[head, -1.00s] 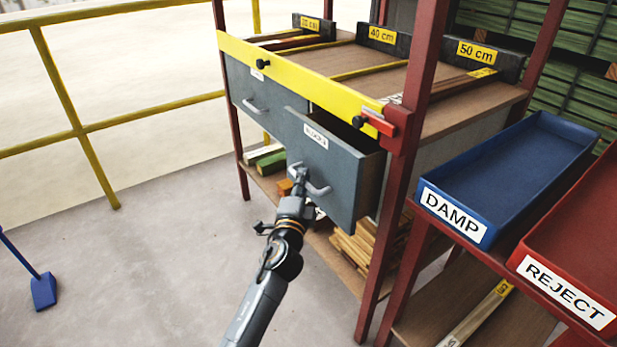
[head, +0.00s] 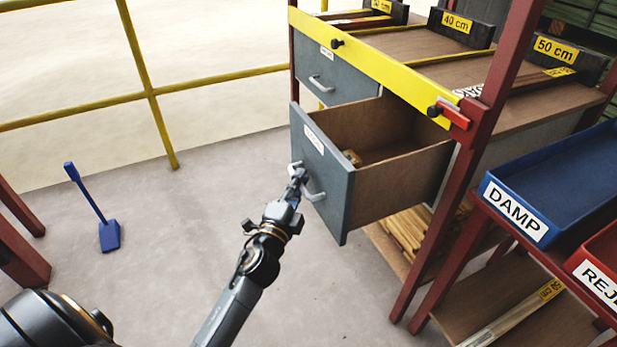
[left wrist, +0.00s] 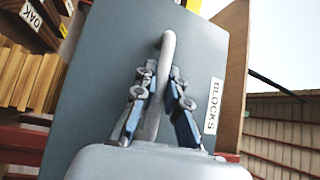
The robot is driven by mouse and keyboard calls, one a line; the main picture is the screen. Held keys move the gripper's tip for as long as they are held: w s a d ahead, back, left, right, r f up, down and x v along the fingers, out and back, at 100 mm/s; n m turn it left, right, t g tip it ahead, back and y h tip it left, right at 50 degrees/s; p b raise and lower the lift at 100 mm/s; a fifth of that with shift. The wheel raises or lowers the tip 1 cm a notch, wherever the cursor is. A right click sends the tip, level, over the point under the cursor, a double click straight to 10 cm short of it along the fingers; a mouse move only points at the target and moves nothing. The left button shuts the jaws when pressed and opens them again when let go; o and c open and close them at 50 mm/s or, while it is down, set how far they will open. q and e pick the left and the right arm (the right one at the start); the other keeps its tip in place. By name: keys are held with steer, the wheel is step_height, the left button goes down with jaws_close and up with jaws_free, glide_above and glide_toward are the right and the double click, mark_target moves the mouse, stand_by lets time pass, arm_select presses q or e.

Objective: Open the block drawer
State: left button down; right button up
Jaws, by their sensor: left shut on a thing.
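The block drawer (head: 325,180) is pulled well out of the grey cabinet under the yellow rail. Its grey front carries a BLOCKS label, which reads clearly in the left wrist view (left wrist: 213,106). Its wooden inside shows, with a small tan piece (head: 352,157) near the front. My left gripper (head: 298,178) is shut on the drawer's curved handle (head: 314,195). In the left wrist view its two fingers (left wrist: 158,105) lie on either side of the handle (left wrist: 168,50). My right gripper is not in view.
A closed drawer (head: 335,77) sits left of the open one. Blue DAMP (head: 515,212) and red REJECT (head: 597,272) trays stand at the right. A red post (head: 468,160) rises beside the drawer. A blue-handled tool (head: 109,235) stands on the open floor at left.

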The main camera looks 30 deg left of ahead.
arm_select(q)
steer(key=shift+f, duration=0.1)
steer(key=c, duration=1.4)
jaws_free()
steer(key=shift+o, duration=0.2)
steer(key=shift+s, duration=0.2)
steer(key=s+d+f, duration=0.1)
steer(key=s, duration=1)
steer(key=shift+s+d+f, duration=0.2)
steer(key=shift+s+d, duration=0.05)
steer(key=shift+s, duration=0.05)
